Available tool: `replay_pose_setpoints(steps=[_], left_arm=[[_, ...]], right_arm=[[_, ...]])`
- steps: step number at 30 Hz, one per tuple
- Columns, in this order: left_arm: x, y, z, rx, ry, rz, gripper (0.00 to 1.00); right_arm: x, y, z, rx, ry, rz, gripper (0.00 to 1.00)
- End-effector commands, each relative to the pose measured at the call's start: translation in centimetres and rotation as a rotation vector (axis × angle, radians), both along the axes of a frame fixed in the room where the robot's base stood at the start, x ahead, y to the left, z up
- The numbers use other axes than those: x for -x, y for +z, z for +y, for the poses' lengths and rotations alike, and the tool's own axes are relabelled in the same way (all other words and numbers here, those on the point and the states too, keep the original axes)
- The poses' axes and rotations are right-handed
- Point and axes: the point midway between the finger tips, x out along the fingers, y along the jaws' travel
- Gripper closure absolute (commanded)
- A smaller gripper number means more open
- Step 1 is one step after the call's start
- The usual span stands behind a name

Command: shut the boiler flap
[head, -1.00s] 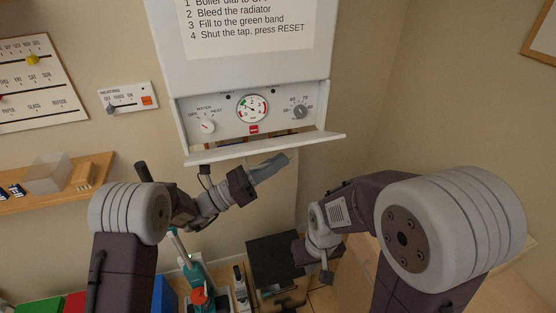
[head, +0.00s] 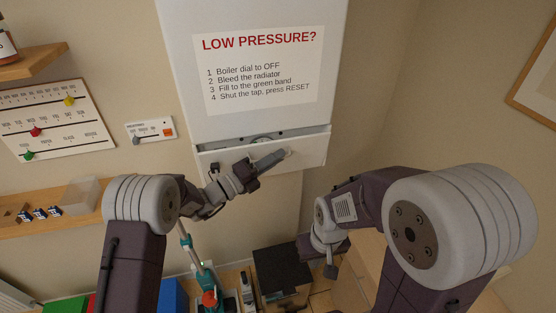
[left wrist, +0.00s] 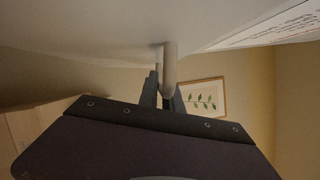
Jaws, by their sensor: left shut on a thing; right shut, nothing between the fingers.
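The boiler flap (head: 311,150) is a pale panel at the bottom of the white boiler (head: 250,20). It is swung up over most of the control panel, tilted slightly outward. A narrow dark gap runs along its top edge, with the top of the gauge showing in it. My left gripper (head: 284,154) is in front of the flap and shut on its small pale handle. In the left wrist view the fingers close around this rod-like handle (left wrist: 169,68). My right gripper (head: 330,270) is shut and empty, low and well away from the flap.
A heating switch plate (head: 150,131) and a slider board (head: 52,120) are on the wall to the left. A shelf (head: 50,226) holds small items. A dark box (head: 281,270) and a teal device (head: 205,275) stand below.

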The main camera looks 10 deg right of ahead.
Motion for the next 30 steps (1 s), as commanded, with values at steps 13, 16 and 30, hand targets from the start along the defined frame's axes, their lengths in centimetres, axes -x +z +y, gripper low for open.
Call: replay_pose_setpoints(steps=[13, 16, 30], left_arm=[[-1.8, 0.9, 0.1, 0.003, 0.0, 0.056, 1.0], [-1.9, 1.0, 0.1, 0.003, 0.0, 0.056, 1.0], [-2.0, 1.1, 0.1, 0.005, 0.001, 0.052, 0.8]], right_arm=[[0.0, 1.1, 0.0, 0.0, 0.0, 0.0, 1.0], [0.0, 1.2, 0.0, 0.0, 0.0, 0.0, 1.0], [0.0, 1.2, 0.0, 0.0, 0.0, 0.0, 1.0]])
